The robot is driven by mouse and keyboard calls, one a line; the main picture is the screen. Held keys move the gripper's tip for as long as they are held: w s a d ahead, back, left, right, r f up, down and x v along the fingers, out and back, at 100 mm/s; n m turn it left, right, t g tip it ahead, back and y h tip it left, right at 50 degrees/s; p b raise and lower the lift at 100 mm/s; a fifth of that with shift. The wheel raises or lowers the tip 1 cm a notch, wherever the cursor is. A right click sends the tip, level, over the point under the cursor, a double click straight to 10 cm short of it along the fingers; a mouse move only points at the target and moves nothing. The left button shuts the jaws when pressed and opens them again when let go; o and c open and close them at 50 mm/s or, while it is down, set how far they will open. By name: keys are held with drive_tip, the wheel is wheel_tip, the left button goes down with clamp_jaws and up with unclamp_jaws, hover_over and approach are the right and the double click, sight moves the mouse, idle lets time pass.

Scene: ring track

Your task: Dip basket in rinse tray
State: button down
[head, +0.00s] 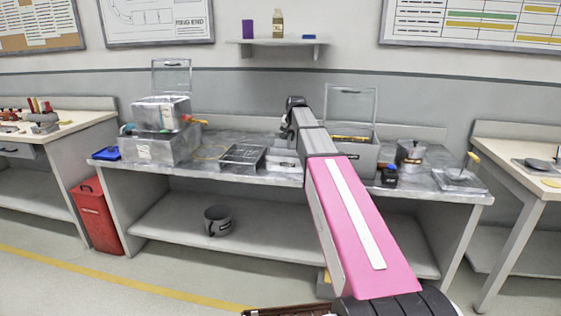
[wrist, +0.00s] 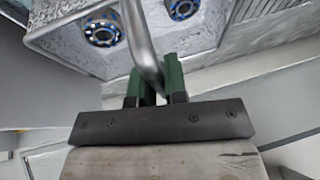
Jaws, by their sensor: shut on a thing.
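In the wrist view my gripper (wrist: 158,82) has its green fingers shut on a curved metal handle (wrist: 142,38). The handle runs up the picture to a grey, speckled container (wrist: 145,20) holding round, blue-ringed metal parts (wrist: 102,32). This appears to be the basket; its lower part cannot be made out. In the head view my arm hides the fingers and most of what they hold. A shallow, dark-rimmed tray (head: 232,167) lies on the bench left of my arm. I cannot tell for certain whether it is the rinse tray.
The metal bench (head: 440,190) also carries a large metal box unit (head: 150,150) at left and a grey box with an open clear lid (head: 362,160) behind my arm. A metal pot (head: 410,153) stands at right. A shelf (head: 276,41) hangs above.

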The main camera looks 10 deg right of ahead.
drive_tip(key=shift+r, duration=2.2)
drive_tip(key=shift+r, duration=0.1)
drive_tip(key=shift+r, duration=1.95)
